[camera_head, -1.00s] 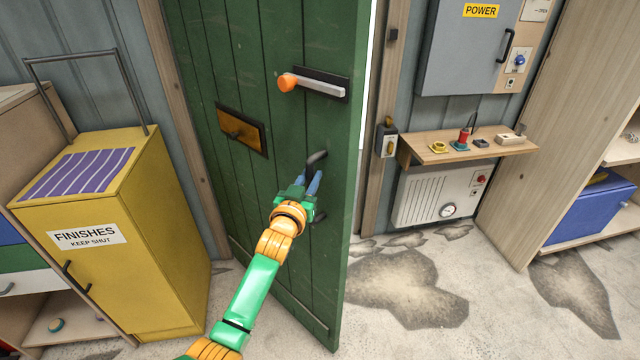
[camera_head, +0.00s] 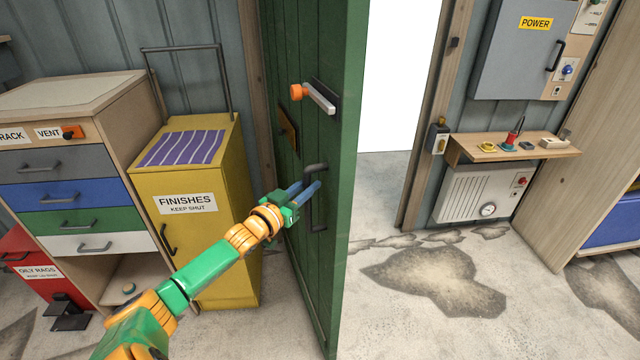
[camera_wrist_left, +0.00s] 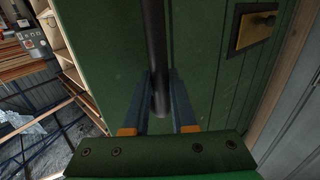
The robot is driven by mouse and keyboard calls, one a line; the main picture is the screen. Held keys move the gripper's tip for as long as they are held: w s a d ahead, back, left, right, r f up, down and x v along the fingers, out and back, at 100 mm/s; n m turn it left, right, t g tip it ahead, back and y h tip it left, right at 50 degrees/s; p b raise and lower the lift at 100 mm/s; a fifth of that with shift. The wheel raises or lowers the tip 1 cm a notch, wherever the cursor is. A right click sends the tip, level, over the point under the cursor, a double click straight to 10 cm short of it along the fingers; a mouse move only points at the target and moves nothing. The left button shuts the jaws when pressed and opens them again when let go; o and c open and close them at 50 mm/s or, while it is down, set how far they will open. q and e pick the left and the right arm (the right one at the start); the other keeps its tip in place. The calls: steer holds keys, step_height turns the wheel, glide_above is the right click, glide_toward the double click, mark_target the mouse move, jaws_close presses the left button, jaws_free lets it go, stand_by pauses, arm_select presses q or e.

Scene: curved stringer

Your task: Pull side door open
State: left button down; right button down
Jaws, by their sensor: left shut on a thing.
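The green plank side door (camera_head: 345,180) stands swung well open in the head view, showing its inner face and free edge. A dark vertical pull handle (camera_head: 318,200) is on that face. Above it is a lever handle (camera_head: 322,96) with an orange end. My left gripper (camera_head: 308,192) is shut on the pull handle. In the left wrist view the dark bar (camera_wrist_left: 156,60) runs down between the two blue fingers (camera_wrist_left: 160,105), with the green door behind. A brass plate (camera_wrist_left: 255,30) sits on the door at upper right there. My right gripper is in neither view.
The yellow FINISHES cabinet (camera_head: 185,225) stands left of the door, close to its swing, with a drawer unit (camera_head: 90,180) further left. Right of the bright doorway (camera_head: 390,90) are a small shelf (camera_head: 490,150) and a heater (camera_head: 480,195). Stained floor in front is clear.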

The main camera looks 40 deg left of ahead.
arm_select(q)
steer(key=shift+s+a+r, duration=0.35)
steer(key=shift+s+a, duration=0.15)
steer(key=c, duration=0.9)
jaws_free()
steer(key=shift+c, duration=0.2)
steer(key=shift+o, duration=1.1)
steer(key=shift+f, duration=0.1)
steer(key=shift+a+f, duration=0.15)
